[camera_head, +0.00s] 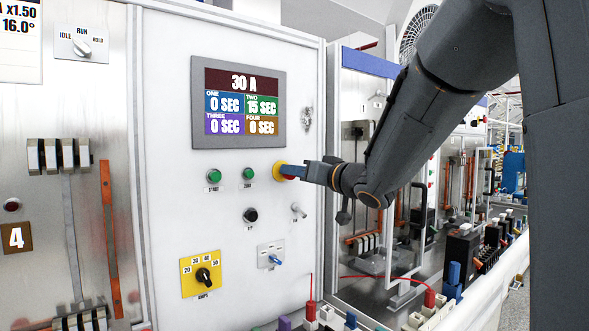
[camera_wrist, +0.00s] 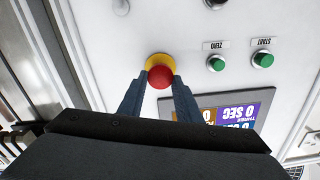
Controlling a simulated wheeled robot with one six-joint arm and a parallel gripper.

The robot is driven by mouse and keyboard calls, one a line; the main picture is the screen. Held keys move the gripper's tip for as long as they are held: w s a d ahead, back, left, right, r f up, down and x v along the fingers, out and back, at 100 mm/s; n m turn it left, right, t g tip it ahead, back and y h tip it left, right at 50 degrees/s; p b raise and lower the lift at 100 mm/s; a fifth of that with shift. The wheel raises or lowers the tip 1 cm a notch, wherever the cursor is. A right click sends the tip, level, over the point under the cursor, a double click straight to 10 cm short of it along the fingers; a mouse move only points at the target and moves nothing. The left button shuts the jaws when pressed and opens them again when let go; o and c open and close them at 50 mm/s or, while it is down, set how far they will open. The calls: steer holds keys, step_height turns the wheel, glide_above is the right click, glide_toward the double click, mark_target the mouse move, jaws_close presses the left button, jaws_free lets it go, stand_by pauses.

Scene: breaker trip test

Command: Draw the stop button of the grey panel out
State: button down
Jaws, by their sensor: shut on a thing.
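The stop button is a red knob on a yellow round base. In the head view only its yellow base (camera_head: 280,171) shows clearly at the right side of the grey panel (camera_head: 180,215), below the screen. In the wrist view the red knob (camera_wrist: 159,77) shows whole between my two fingers. My gripper (camera_head: 292,171) reaches in from the right, and its fingertips (camera_wrist: 157,84) are shut on the knob's sides. In the head view the fingers hide most of the knob. I cannot tell how far the knob stands out from its base.
Green start (camera_head: 214,176) and zero (camera_head: 248,174) buttons sit left of the stop button. A black button (camera_head: 250,215), a toggle switch (camera_head: 298,210), a blue-handled switch (camera_head: 275,259) and a yellow amps dial (camera_head: 202,274) are below. The screen (camera_head: 238,103) is above.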

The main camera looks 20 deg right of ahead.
steer(key=shift+f, duration=0.1)
steer(key=c, duration=1.3)
jaws_free()
steer(key=shift+s, duration=0.1)
steer(key=shift+d, duration=0.1)
steer(key=shift+b+v, duration=0.8)
steer(key=shift+v, duration=3.15)
